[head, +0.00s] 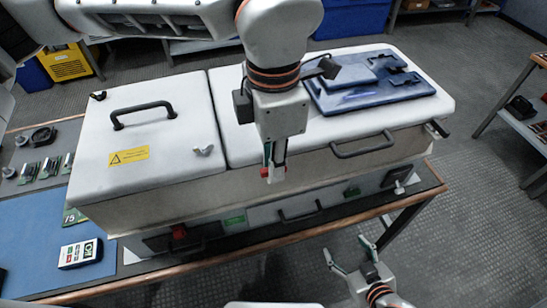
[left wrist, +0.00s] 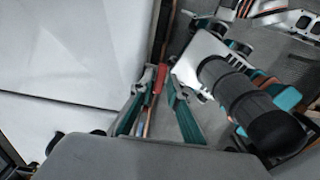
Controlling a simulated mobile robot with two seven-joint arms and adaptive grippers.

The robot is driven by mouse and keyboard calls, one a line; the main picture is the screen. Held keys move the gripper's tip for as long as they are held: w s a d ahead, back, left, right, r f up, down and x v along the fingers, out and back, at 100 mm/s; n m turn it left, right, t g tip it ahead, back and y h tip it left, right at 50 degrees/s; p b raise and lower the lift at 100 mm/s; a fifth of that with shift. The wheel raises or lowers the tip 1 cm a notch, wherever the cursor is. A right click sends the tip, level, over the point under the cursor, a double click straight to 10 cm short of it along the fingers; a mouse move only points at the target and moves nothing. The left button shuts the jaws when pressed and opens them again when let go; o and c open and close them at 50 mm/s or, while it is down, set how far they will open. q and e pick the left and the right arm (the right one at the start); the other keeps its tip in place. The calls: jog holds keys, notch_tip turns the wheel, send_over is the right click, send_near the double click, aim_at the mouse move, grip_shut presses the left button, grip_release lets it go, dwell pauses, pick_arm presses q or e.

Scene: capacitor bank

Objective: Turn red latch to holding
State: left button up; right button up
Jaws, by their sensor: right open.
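My left gripper (head: 273,168) points down at the front edge of the big white cabinet (head: 150,185), just right of the seam between its two lids. A red latch (left wrist: 160,78) shows between its fingertips in the left wrist view, and the tips (left wrist: 162,82) are drawn close together around it. In the head view only small red bits show at the fingertips; the gripper hides the rest, so I cannot read the latch's angle. My right gripper (head: 351,257) is open and empty, low in front of the bench, apart from the cabinet.
A blue tray-like part (head: 370,83) lies on the right lid. Black handles (head: 143,114) stand on the lid and front. A red knob (head: 179,232) sits on the lower panel. A meter (head: 81,253) lies on the blue mat (head: 35,225).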

pick_arm(q)
grip_shut()
